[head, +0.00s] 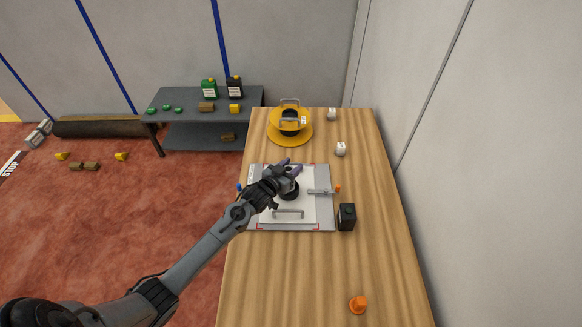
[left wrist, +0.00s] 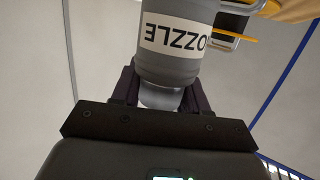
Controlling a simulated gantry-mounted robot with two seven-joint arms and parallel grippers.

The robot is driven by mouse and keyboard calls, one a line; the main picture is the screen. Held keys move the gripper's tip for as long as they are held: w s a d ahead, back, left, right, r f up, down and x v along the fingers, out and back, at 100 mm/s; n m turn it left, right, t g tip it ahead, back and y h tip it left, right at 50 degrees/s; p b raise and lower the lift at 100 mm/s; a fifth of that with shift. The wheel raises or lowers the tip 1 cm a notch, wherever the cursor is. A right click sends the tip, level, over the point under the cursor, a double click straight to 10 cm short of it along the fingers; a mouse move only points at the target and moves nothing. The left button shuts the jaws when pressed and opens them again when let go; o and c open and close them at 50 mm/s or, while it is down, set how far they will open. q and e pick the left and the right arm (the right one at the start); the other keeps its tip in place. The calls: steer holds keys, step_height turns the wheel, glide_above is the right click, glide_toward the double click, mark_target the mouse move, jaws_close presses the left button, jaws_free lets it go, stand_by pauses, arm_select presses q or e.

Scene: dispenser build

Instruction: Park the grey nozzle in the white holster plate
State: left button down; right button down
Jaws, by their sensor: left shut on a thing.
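The grey nozzle (left wrist: 172,67) has a white label reading NOZZLE, upside down in the left wrist view. My left gripper (head: 290,167) is shut on it, with the dark purple fingers on either side of its narrower end. A white plate (head: 304,206) with a metal handle and a black round part (head: 289,193) lies on the wooden bench in the head view. My gripper is over the plate's upper middle. The arm and fingers largely hide the nozzle there, and I cannot tell whether it touches the plate. My right gripper is not in view.
The white plate lies on a grey base (head: 325,216) with red corner marks. A metal bar (head: 320,191) reaches over its right edge. A black box (head: 347,217) stands to the right. A yellow round plate (head: 272,127) is behind. The bench's near part is mostly clear except an orange piece (head: 358,304).

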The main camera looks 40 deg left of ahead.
arm_select(q)
steer(key=shift+f, duration=0.25)
stand_by(0.4)
steer(key=c, duration=0.9)
jaws_free()
steer(key=shift+o, duration=0.2)
steer(key=shift+f+b, duration=0.25)
steer(key=shift+b, duration=0.05)
steer(key=shift+s+d+r+p, duration=0.1)
steer(key=shift+s+r+p, duration=0.3)
steer(key=shift+s+p, duration=0.55)
steer(key=a+p+v, duration=0.1)
steer(key=p+v, duration=0.6)
steer(key=v, duration=0.2)
steer(key=shift+d+p, duration=0.4)
steer(key=shift+d, duration=0.05)
steer(key=shift+f, duration=0.15)
